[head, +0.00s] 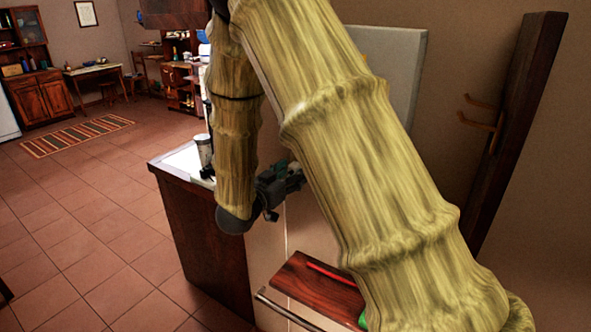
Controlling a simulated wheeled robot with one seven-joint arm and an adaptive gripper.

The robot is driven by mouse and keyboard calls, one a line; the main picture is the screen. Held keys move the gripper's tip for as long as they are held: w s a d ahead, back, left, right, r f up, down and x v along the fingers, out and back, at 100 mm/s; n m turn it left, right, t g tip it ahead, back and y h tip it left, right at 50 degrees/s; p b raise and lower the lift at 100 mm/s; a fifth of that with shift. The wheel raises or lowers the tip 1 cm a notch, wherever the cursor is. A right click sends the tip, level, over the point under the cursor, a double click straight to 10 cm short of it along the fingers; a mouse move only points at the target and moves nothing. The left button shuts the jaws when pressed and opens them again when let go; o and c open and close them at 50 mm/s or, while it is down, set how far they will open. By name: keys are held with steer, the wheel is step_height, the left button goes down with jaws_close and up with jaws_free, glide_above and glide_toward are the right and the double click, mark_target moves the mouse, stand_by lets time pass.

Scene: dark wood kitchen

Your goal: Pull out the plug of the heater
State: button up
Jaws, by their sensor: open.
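My arm crosses the middle of the head view and covers much of the wall. My gripper (280,187) is dark, small in view and partly behind the arm; it is open, and I see nothing between its fingers. It hangs in front of the wall, right of the counter. A pale grey panel (400,75) shows on the wall behind my arm; I cannot tell if it is the heater. No plug or socket can be made out.
A counter (205,245) with a white top stands left of my gripper, with a cup-like thing (205,150) on it. A wooden board (300,276) bearing a red stick (332,274) lies below. A dark rack (515,120) with hooks is on the right. Tiled floor is open at left.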

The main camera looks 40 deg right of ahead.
steer(key=shift+x, duration=0.8)
steer(key=shift+a, duration=0.1)
stand_by(0.8)
jaws_close()
steer(key=shift+a, duration=0.15)
steer(key=shift+s+a, duration=0.25)
steer(key=shift+a, duration=0.25)
steer(key=shift+a, duration=0.1)
steer(key=shift+p+v, duration=0.3)
steer(key=shift+v, duration=1.85)
